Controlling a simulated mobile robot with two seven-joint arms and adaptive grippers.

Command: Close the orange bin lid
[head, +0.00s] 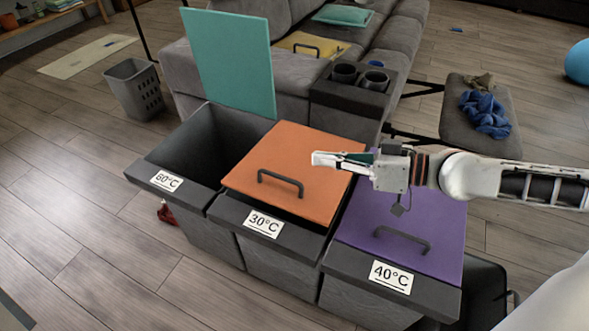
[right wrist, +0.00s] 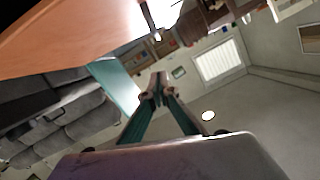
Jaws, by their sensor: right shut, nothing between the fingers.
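The orange lid (head: 297,165) with its dark handle (head: 280,182) lies over the middle bin (head: 280,268), labelled 30°C. It is nearly down but tilted, with a dark gap under its front edge. My right gripper (head: 318,160) is shut and empty and shows over the right part of the orange lid. In the right wrist view its fingertips (right wrist: 158,88) are together, with the orange lid (right wrist: 70,32) at the upper left, apart from them. I cannot tell from the head view whether the gripper touches the lid. My left gripper is not in view.
The purple lid (head: 405,225) of the 40°C bin lies flat under my right arm. A grey sofa (head: 290,85) and ottoman (head: 478,105) stand behind. The floor at left is mostly clear.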

